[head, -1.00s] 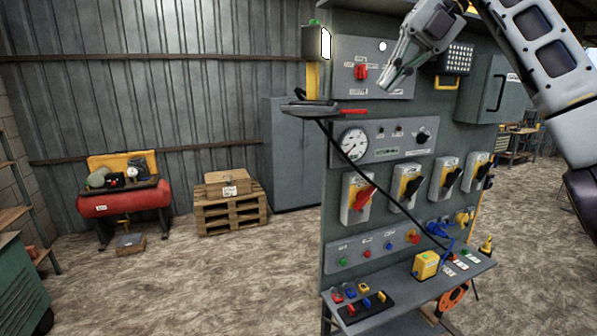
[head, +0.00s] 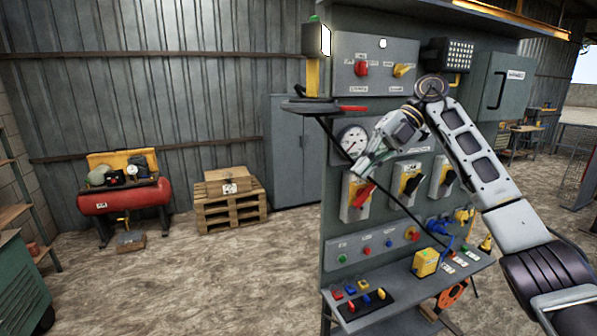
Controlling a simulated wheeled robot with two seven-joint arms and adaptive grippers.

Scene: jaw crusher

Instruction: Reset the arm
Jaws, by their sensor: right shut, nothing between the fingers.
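My right gripper (head: 362,171) is in front of the grey control panel (head: 338,225), near the gauge (head: 352,141) and above the switch with the red handle (head: 362,196). Its fingers are shut and I see nothing between them. Whether it touches the panel cannot be told. My right arm (head: 478,165) comes in from the lower right, bends near the top of the panel and hides part of the gauge row and the rightmost lever switch. My left gripper is not in view.
A shelf (head: 400,297) juts from the panel's base, with a yellow box (head: 425,262) and small coloured parts. A red compressor (head: 124,197), a pallet stack (head: 230,205) and a grey cabinet (head: 296,150) stand behind left. The floor at left is largely clear.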

